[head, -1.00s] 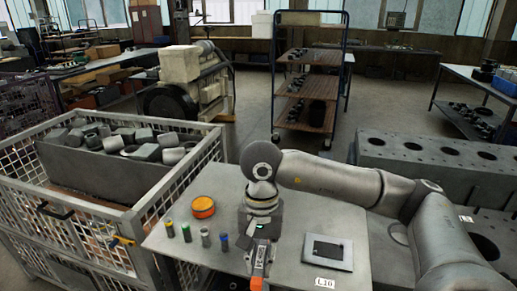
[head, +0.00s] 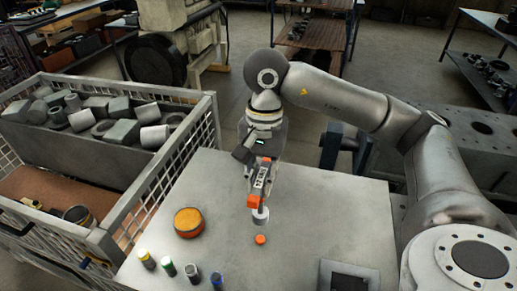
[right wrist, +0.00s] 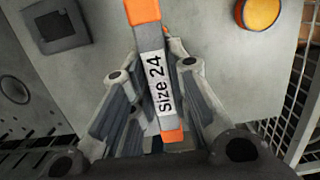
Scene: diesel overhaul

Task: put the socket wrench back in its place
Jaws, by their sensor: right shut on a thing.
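The socket wrench (head: 262,178) has a grey and orange handle with a white label, which reads "Size 24" in the right wrist view (right wrist: 160,85). My right gripper (head: 258,188) is shut on the wrench over the grey table (head: 320,215). In the head view, a pale round piece (head: 260,215) shows just below the wrench's orange part. Whether it belongs to the wrench I cannot tell. A small orange disc (head: 260,239) shows below it on the table. My left gripper is not in view.
An orange-topped round tin (head: 189,222) and several colour-topped cylinders (head: 169,267) stand at the table's left. A grey plate with a dark recess (head: 350,282) lies at the front right. A mesh crate (head: 205,130) with metal parts borders the table's left.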

